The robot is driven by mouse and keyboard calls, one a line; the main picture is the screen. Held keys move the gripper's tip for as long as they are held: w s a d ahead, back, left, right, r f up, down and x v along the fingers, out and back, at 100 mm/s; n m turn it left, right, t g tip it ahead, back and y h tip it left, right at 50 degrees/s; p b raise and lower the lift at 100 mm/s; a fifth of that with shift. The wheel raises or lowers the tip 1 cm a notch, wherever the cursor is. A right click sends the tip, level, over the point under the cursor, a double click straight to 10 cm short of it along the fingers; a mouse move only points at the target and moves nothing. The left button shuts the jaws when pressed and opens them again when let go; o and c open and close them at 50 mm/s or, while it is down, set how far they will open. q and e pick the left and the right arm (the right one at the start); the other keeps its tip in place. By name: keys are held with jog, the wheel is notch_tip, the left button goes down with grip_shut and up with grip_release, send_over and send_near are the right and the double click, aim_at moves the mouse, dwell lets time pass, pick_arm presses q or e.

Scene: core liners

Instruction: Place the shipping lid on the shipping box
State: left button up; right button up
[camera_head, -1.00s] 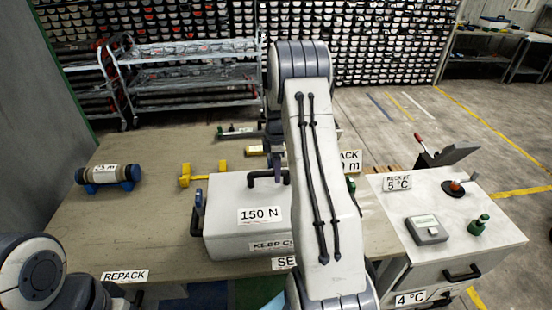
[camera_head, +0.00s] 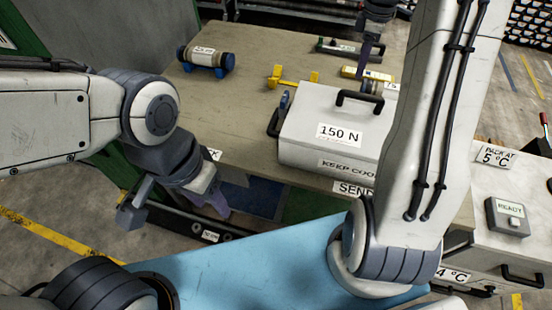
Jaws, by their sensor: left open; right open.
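The white shipping box (camera_head: 310,160) stands on the table, with a "KEEP COOL" label on its front. Its top, which looks like the shipping lid (camera_head: 312,104), carries a "150 N" label and a black handle. The lid looks seated, but I cannot tell if it is fully closed; my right arm hides the right side. My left gripper (camera_head: 175,207) is open and empty, in front of the table edge, left of and nearer than the box. My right gripper (camera_head: 370,42) is partly cut off at the top, beyond the box; no held object shows.
A canister with blue ends (camera_head: 206,61) lies at the back left. A yellow bracket (camera_head: 292,78) and a yellow cylinder (camera_head: 366,73) lie behind the box. A white cabinet with a "READY" device (camera_head: 508,216) stands at right. Bare table lies left of the box.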

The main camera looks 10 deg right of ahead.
jog(key=s+a+r, duration=0.1)
jog(key=s+a, duration=0.2)
jog(key=a, duration=0.5)
jog(key=s+a+r+m, duration=0.1)
jog(key=s+a, duration=0.2)
jog(key=a, duration=0.5)
jog(key=s+a+r, duration=0.1)
jog(key=s+a, duration=0.2)
jog(key=a, duration=0.4)
jog(key=s+a+f+m, duration=0.1)
jog(key=s+a, duration=0.3)
jog(key=s, duration=0.5)
jog(key=s+a+f+m, duration=0.2)
jog(key=s+a, duration=0.3)
jog(key=s, duration=0.5)
jog(key=shift+s+f+y, duration=0.2)
jog(key=shift+s+y, duration=0.05)
jog(key=shift+y, duration=0.15)
notch_tip(320, 180, down, 4)
jog(key=b, duration=0.4)
